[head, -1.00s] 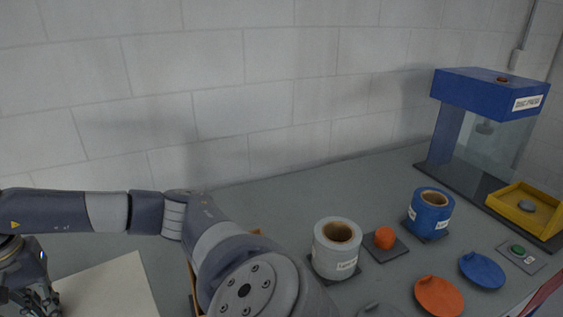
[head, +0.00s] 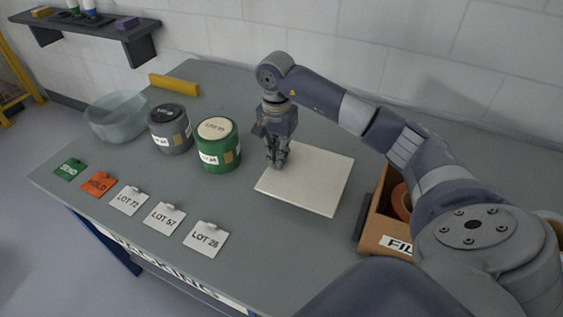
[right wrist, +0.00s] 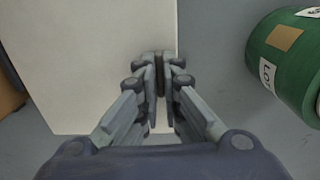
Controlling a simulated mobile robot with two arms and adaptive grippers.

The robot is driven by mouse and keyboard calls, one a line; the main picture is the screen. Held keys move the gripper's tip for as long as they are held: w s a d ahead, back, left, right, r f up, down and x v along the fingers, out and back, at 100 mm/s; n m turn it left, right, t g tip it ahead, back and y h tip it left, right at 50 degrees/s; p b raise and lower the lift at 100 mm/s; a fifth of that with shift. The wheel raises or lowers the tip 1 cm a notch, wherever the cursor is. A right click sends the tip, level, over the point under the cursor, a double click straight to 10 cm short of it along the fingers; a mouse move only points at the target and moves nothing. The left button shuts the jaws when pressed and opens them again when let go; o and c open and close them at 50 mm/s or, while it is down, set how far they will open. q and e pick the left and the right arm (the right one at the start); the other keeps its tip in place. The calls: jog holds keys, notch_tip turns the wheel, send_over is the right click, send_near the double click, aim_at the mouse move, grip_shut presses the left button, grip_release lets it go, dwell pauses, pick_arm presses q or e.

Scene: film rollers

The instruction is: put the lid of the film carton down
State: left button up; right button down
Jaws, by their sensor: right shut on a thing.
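The lid of the film carton is a flat cream board (head: 310,182), lying level at or just above the grey table; I cannot tell whether it touches. My right gripper (head: 277,163) points down at the lid's left edge and is shut on it. In the right wrist view the fingertips (right wrist: 160,60) are closed together at the lid's edge, and the lid (right wrist: 90,65) spreads to the left. The brown film carton (head: 383,238) stands open to the right of the lid, partly hidden by my arm, with an orange roll (head: 401,200) inside. My left gripper is not in view.
A green can (head: 218,153) stands close left of the gripper, also in the right wrist view (right wrist: 285,60). A grey can (head: 171,135) and a translucent bowl (head: 112,120) are farther left. Several tags, one LOT 28 (head: 206,238), line the front. The table before the lid is clear.

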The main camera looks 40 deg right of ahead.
notch_tip(320, 180, down, 4)
jog(key=shift+r, duration=0.15)
jog(key=shift+f, duration=0.25)
jog(key=c, duration=1.8)
grip_release()
jog(key=shift+r+p, duration=0.25)
jog(key=shift+p, duration=0.1)
notch_tip(320, 180, up, 11)
jog(key=shift+w+a+f+b, duration=0.1)
jog(key=shift+f+b, duration=0.1)
jog(key=shift+b, duration=0.65)
jog(key=shift+r, duration=0.65)
jog(key=shift+f, duration=0.1)
